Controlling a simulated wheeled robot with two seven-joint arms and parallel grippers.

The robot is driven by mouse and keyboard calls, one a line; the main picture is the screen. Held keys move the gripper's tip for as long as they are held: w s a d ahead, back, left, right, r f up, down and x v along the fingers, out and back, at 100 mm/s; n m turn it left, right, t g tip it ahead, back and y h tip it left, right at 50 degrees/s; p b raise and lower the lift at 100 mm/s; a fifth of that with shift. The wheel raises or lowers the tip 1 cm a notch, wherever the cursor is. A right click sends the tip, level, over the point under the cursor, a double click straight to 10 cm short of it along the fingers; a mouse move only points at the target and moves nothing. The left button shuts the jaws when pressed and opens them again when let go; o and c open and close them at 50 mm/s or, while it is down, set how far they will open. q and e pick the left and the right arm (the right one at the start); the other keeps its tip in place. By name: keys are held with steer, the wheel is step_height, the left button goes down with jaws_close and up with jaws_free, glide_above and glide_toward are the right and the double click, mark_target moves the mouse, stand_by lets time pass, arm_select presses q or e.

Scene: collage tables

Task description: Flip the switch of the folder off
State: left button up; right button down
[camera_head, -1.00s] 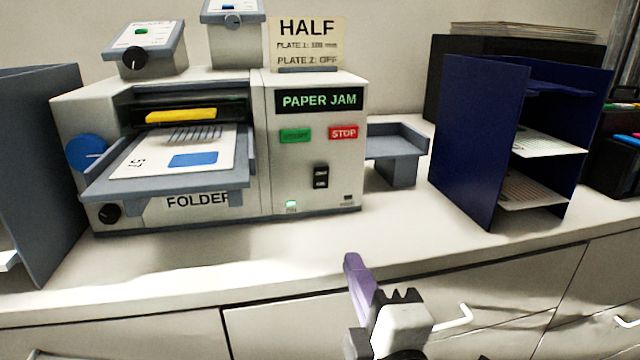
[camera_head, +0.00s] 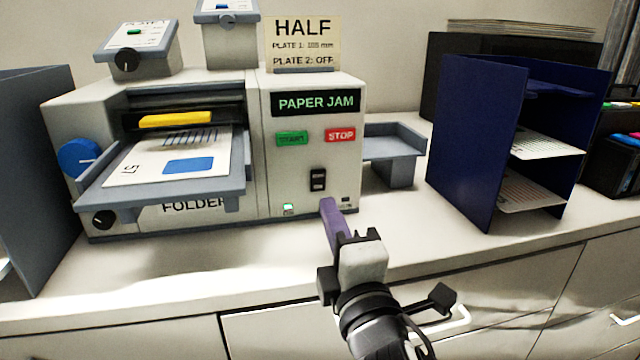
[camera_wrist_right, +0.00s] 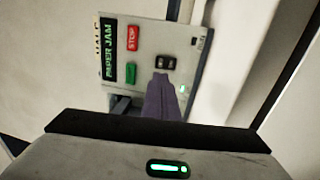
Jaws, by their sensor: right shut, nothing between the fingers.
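The folder (camera_head: 218,211) is a grey-white machine on the counter at the left, with a sheet on its feed tray. Its black rocker switch (camera_head: 317,180) sits low on the front panel, under a green START button (camera_head: 292,138) and a red STOP button (camera_head: 340,135). The display (camera_head: 315,102) reads PAPER JAM, and a small green light (camera_head: 288,207) glows at the lower panel. My right gripper (camera_head: 328,204) is shut and empty, its purple fingertips just below the switch. In the wrist view the switch (camera_wrist_right: 166,62) shows just beyond the fingertips; contact cannot be told. My left gripper is not in view.
A dark blue shelf unit (camera_head: 475,150) with papers stands to the right. A grey output tray (camera_head: 395,145) juts from the folder's right side. A grey panel (camera_head: 35,170) stands at the far left. The counter front (camera_head: 200,270) is clear.

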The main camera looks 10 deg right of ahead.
mark_target(316, 173)
steer(key=w, duration=0.4)
steer(key=w+r, duration=0.1)
steer(key=w, duration=0.1)
steer(key=shift+w+p, duration=0.1)
steer(key=shift+p, duration=0.2)
steer(key=shift+w, duration=0.6)
steer(key=shift+r, duration=0.1)
steer(key=shift+w+r+p, duration=0.2)
steer(key=shift+p, duration=0.3)
steer(key=shift+s, duration=0.1)
